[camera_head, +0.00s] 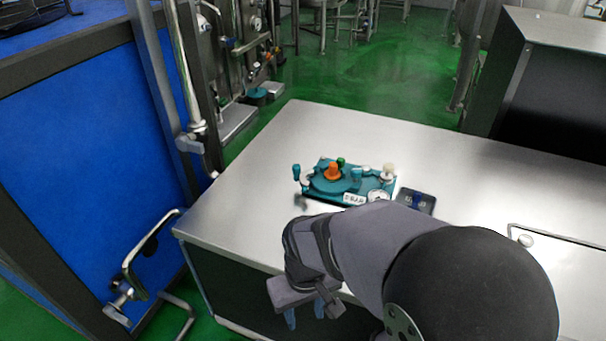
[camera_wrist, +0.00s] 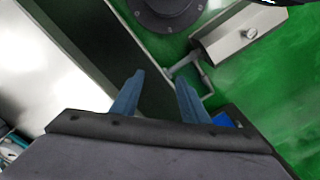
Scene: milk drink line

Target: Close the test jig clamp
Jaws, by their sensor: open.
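The teal test jig (camera_head: 343,185) sits on the steel table, with an orange knob (camera_head: 333,171) in its middle, a blue-topped lever (camera_head: 297,172) at its left end and a round gauge (camera_head: 377,196) at its front right. Which part is the clamp, and whether it is open, I cannot tell. My gripper (camera_head: 305,315) hangs in front of the table's near edge, well apart from the jig. In the wrist view my gripper (camera_wrist: 158,95) has its two blue fingers apart with nothing between them. A bit of teal (camera_wrist: 10,150) shows at the lower left there.
The steel table (camera_head: 260,190) is bare left of the jig. A small dark device (camera_head: 416,200) lies right of the jig. A blue-panelled machine (camera_head: 85,150) with a bent metal handle (camera_head: 140,255) stands at the left. Green floor (camera_head: 400,70) lies behind.

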